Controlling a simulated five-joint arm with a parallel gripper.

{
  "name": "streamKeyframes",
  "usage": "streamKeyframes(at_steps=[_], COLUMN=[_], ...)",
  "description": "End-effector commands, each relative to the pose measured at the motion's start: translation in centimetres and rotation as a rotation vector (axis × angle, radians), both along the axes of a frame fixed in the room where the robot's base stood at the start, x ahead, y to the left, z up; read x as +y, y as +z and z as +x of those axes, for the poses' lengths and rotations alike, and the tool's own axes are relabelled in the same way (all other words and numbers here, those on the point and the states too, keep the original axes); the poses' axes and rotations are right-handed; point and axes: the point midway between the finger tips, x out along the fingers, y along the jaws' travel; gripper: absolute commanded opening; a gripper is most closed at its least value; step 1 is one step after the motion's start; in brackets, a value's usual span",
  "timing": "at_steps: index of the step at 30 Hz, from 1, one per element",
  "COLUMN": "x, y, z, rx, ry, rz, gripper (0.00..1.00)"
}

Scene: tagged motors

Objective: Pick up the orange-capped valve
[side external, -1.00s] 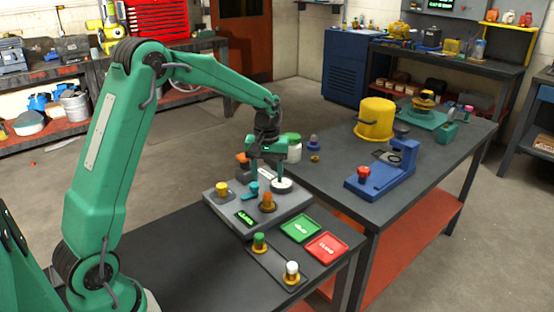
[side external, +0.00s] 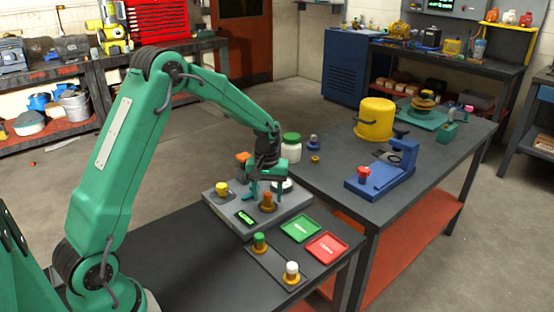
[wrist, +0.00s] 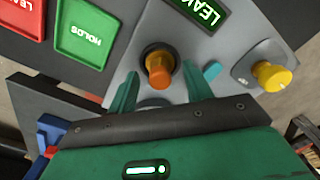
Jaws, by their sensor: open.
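The orange-capped valve (side external: 267,201) stands upright on the grey test panel (side external: 236,231), between the yellow-capped valve and the panel's right side. In the wrist view the orange cap (wrist: 160,72) shows near the centre, with a dark collar around its base. My gripper (side external: 265,190) is low over the panel, close to the valve. Its two green fingers (wrist: 160,80) are open, one on each side of the orange cap in the wrist view. I see no clear contact with the cap. The exact fingertip height is hard to tell.
A lit display (wrist: 200,10) reads LEAK. Green (side external: 301,229) and red (side external: 327,247) trays lie right. Green-capped (side external: 259,243) and white-capped (side external: 291,273) valves stand in front.

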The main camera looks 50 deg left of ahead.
Motion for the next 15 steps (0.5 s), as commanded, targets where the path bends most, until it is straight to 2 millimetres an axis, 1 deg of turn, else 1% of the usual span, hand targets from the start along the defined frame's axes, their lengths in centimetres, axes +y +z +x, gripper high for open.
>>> streamKeyframes(at_steps=[1, 4, 15], x=[-0.01, -0.01, 0.01], y=[-0.42, -0.84, -0.88], z=[-0.02, -0.02, -0.01], rx=[0.001, 0.0, 0.0], ry=[0.0, 0.0, 0.0], rz=[0.0, 0.0, 0.0], gripper=[0.5, 0.5, 0.5])
